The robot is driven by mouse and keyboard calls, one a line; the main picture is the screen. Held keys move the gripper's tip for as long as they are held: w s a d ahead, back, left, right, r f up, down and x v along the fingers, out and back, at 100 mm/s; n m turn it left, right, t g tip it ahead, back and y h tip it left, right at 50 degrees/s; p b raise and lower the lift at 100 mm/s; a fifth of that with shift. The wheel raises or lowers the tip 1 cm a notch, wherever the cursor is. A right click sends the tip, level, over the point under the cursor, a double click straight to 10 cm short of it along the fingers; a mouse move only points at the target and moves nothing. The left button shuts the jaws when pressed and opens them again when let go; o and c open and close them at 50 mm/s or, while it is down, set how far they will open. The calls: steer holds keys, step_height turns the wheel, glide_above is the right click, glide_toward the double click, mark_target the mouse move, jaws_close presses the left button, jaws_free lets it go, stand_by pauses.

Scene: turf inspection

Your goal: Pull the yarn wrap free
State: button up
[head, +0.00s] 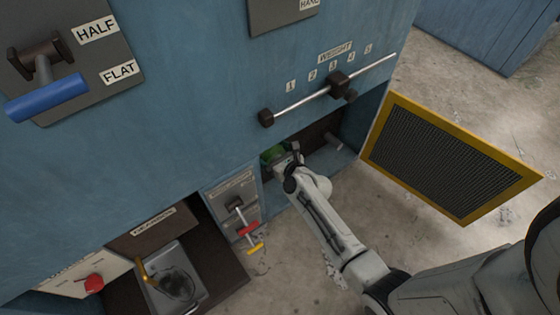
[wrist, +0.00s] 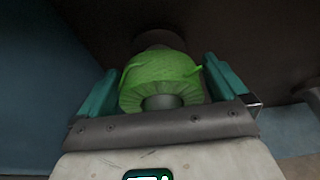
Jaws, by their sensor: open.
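The yarn wrap is a bright green band (wrist: 162,80) wound around a dark roller or shaft, seen in the wrist view. Its near end shows a grey core. A bit of green also shows in the head view (head: 272,153) inside the machine's lower opening. My gripper (wrist: 165,85) is open, with one teal finger to the left of the wrap and one to the right. Gaps seem to remain between the fingers and the wrap, though contact is hard to judge. In the head view, my gripper (head: 284,158) reaches into the opening and its fingers are mostly hidden.
A yellow-framed mesh door (head: 450,160) stands open right of the opening. A weight slider bar (head: 330,90) runs above. A panel with a red and yellow handle (head: 240,222) is left of my arm. A grey tray (head: 172,280) sits lower left. Concrete floor is clear below.

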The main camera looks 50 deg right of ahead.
steer(key=shift+w+d+f, duration=0.15)
steer(key=shift+w, duration=0.5)
steer(key=shift+c, duration=0.3)
steer(key=c, duration=0.8)
steer(key=shift+s, duration=0.1)
steer(key=shift+s+a, duration=0.2)
steer(key=shift+s, duration=0.4)
steer(key=shift+s+a, duration=0.1)
steer(key=shift+s, duration=0.25)
steer(key=shift+s+a, duration=0.1)
steer(key=shift+s, duration=0.2)
steer(key=shift+s+a, duration=0.1)
steer(key=shift+s, duration=0.25)
steer(key=shift+s, duration=0.3)
